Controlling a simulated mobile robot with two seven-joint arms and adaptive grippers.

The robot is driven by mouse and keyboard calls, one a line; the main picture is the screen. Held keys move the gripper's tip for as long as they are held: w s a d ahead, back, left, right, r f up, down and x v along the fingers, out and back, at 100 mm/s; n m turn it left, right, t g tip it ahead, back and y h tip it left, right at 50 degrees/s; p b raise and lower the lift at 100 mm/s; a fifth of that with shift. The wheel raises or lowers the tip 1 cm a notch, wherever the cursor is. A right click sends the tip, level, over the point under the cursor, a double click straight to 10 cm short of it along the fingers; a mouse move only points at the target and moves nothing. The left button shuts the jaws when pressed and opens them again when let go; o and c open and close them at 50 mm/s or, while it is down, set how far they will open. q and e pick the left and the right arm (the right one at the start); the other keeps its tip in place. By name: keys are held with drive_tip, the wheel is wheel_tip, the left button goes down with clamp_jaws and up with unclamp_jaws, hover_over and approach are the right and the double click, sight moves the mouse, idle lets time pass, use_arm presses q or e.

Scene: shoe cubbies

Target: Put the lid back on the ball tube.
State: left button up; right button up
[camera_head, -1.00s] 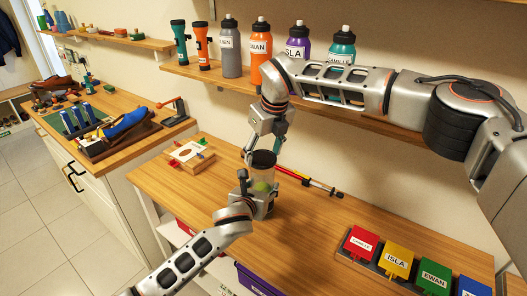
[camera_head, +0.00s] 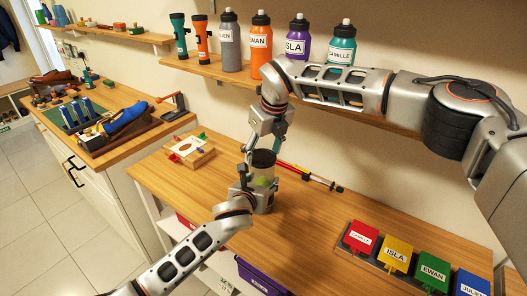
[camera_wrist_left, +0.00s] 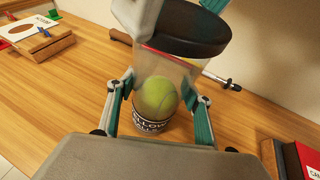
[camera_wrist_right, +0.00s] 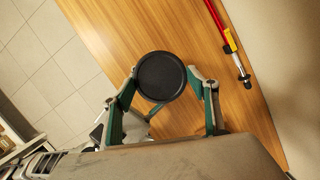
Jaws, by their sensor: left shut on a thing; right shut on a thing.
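The clear ball tube (camera_head: 264,172) stands upright over the wooden bench, with a yellow-green tennis ball (camera_wrist_left: 158,97) inside. My left gripper (camera_head: 254,190) is shut around the tube's lower half, a finger on each side in the left wrist view. The black round lid (camera_wrist_right: 161,77) is at the tube's mouth; it also shows in the left wrist view (camera_wrist_left: 183,34). My right gripper (camera_wrist_right: 161,74) is shut on the lid from above, a finger at each side of its rim. I cannot tell whether the lid is fully seated.
A red-and-yellow stick (camera_head: 308,175) lies behind the tube. A wooden board with clips (camera_head: 188,151) is to the left. Labelled coloured boxes (camera_head: 397,255) sit at the front right. Bottles (camera_head: 260,45) stand on the shelf above. Bench space between the tube and boxes is clear.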

drive_tip(key=shift+f, duration=0.65)
drive_tip(key=o, duration=0.8)
drive_tip(key=v, duration=1.2)
drive_tip(key=shift+r, duration=0.1)
use_arm(q)
drive_tip(key=o, duration=1.7)
drive_tip(key=shift+s, duration=0.1)
